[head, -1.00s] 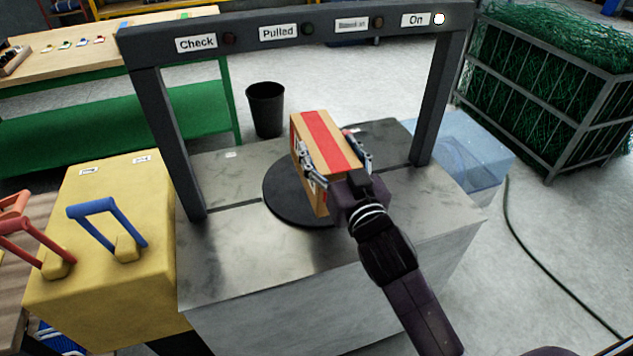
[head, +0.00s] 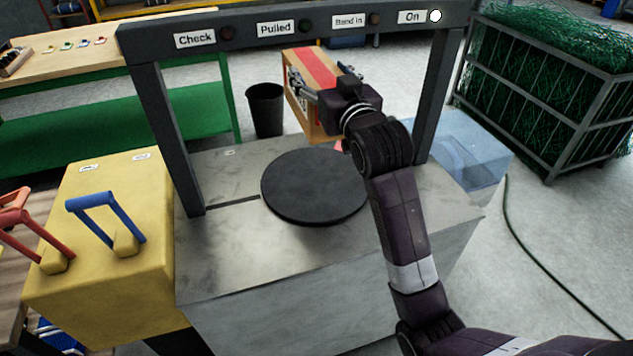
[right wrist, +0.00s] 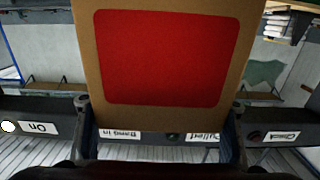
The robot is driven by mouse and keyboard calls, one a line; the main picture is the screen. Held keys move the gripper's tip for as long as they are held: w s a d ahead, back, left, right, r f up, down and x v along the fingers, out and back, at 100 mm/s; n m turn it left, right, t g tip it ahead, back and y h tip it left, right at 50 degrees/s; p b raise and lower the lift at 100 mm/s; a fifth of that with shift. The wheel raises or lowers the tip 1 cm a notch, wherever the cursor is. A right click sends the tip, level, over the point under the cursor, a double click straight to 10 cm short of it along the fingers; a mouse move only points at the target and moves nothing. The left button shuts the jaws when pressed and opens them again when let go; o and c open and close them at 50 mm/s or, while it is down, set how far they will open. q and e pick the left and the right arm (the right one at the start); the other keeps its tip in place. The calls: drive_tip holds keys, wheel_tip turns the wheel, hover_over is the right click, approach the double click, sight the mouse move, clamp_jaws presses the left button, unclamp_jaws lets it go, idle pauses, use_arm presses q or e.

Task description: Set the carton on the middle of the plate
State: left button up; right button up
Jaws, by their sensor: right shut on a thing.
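The carton (head: 308,70), tan with a red panel, is in my right gripper (head: 322,84), past the far side of the plate and apart from it in the head view. The right wrist view shows the carton's red-marked face (right wrist: 170,60) with a finger of the right gripper (right wrist: 160,118) on each side, shut on it. The carton's far and lower parts are partly hidden. The plate (head: 312,188), a bare black disc, lies on the grey metal bench top. My left gripper is in neither view.
A dark frame (head: 172,140) with signs and lamps spans the bench (head: 235,245); the lamp by "On" is lit. A yellow box (head: 125,200) with a blue handle stands left, a clear blue bin (head: 465,150) right, a black bucket (head: 265,108) behind.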

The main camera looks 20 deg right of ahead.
wheel_tip(320, 180, down, 20)
drive_tip(key=b, duration=0.1)
idle(0.5)
drive_tip(key=o, duration=2)
drive_tip(key=shift+f, duration=0.25)
drive_tip(key=shift+o, duration=0.3)
drive_tip(key=shift+s, duration=0.1)
drive_tip(key=shift+r, duration=0.1)
drive_tip(key=s+p, duration=0.5)
drive_tip(key=s, duration=0.7)
drive_tip(key=shift+d, duration=0.25)
